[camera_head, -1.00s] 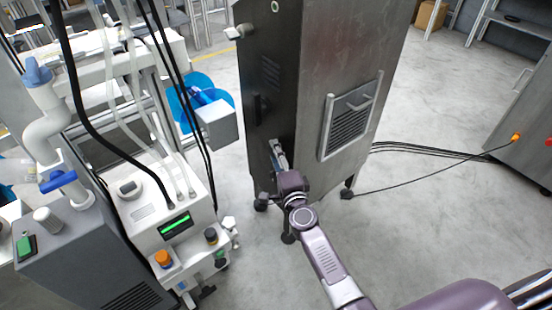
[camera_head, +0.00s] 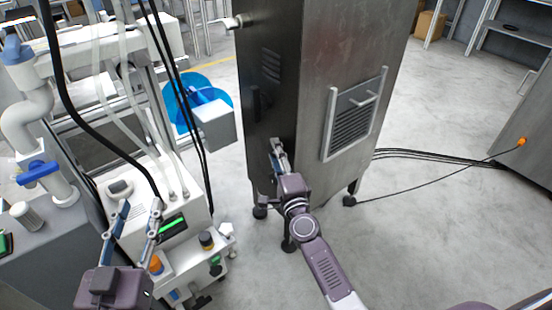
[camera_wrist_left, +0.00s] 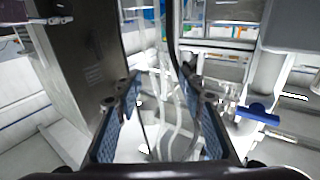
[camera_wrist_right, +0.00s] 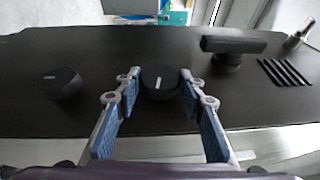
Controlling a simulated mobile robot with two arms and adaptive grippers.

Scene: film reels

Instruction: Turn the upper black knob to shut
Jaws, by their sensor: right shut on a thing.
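The upper black knob (camera_wrist_right: 160,82) is on the dark panel (camera_wrist_right: 110,50) of the tall metal cabinet (camera_head: 318,40). In the right wrist view it sits between the fingertips of my right gripper (camera_wrist_right: 158,76), which is shut on it. A second, lower black knob (camera_wrist_right: 62,83) lies to the left in that view, untouched. In the head view my right gripper (camera_head: 277,149) reaches the lower part of the cabinet's dark face, and the knobs cannot be made out there. My left gripper (camera_head: 139,208) is open and empty, in front of the white machine at the left.
A black handle (camera_wrist_right: 232,48) and vent slots are on the same panel. The white machine (camera_head: 185,200) with a green display stands at the left near my left gripper. Cables (camera_head: 430,155) run across the floor at right. A blue round object (camera_head: 180,100) is behind.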

